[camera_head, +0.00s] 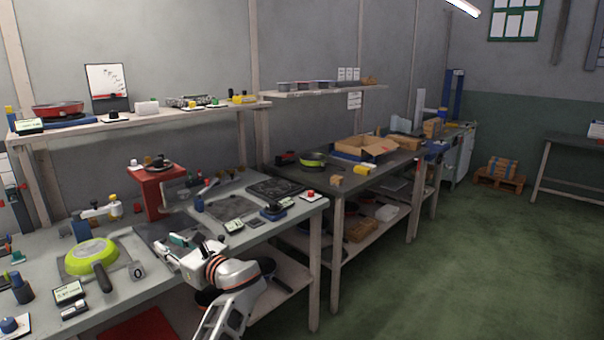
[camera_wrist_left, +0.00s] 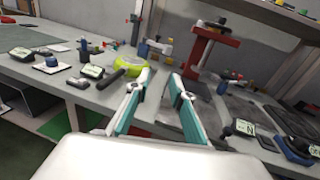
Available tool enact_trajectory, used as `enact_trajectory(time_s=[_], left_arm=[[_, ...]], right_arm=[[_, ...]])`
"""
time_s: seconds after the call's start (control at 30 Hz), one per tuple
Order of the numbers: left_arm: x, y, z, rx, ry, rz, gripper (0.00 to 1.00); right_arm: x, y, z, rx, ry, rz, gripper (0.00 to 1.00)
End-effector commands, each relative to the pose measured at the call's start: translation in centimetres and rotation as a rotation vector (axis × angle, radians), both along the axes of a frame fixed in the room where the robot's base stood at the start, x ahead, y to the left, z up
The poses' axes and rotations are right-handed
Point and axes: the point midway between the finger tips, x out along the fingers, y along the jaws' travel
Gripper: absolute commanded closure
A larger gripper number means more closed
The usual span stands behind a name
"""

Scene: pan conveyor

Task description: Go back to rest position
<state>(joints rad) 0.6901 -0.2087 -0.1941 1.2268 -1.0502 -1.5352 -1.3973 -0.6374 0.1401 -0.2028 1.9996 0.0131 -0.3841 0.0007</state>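My left gripper (camera_head: 181,247) reaches over the front of the near workbench (camera_head: 138,288) in the head view. In the left wrist view its two teal-lined fingers (camera_wrist_left: 160,100) stand apart with nothing between them, so it is open and empty. A lime-green pan (camera_head: 91,256) with a dark handle lies on the bench left of the gripper. The pan also shows in the left wrist view (camera_wrist_left: 129,68), beyond the left finger and apart from it. My right gripper is in neither view.
A red stand (camera_head: 160,190) rises at the back of the bench. A dark hot plate (camera_head: 275,188) and a red button box (camera_head: 309,195) are to the right. A second bench (camera_head: 345,185) carries an open cardboard box (camera_head: 366,147). The green floor (camera_head: 470,260) at right is clear.

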Motion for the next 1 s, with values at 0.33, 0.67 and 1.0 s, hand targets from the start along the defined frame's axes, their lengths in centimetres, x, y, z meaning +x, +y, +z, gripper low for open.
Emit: enact_trajectory(time_s=[0.33, 0.67, 1.0], left_arm=[[-4.0, -0.3, -16.6, -0.465, -0.152, -0.149, 0.77], [-16.4, -4.7, -32.3, -1.26, -0.421, -0.128, 0.77], [-32.6, -10.6, -36.3, -2.066, -0.717, 0.24, 0.77]], right_arm=[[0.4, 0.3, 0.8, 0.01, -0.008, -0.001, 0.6], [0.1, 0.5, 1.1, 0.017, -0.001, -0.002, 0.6], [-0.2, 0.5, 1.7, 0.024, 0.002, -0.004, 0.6]])
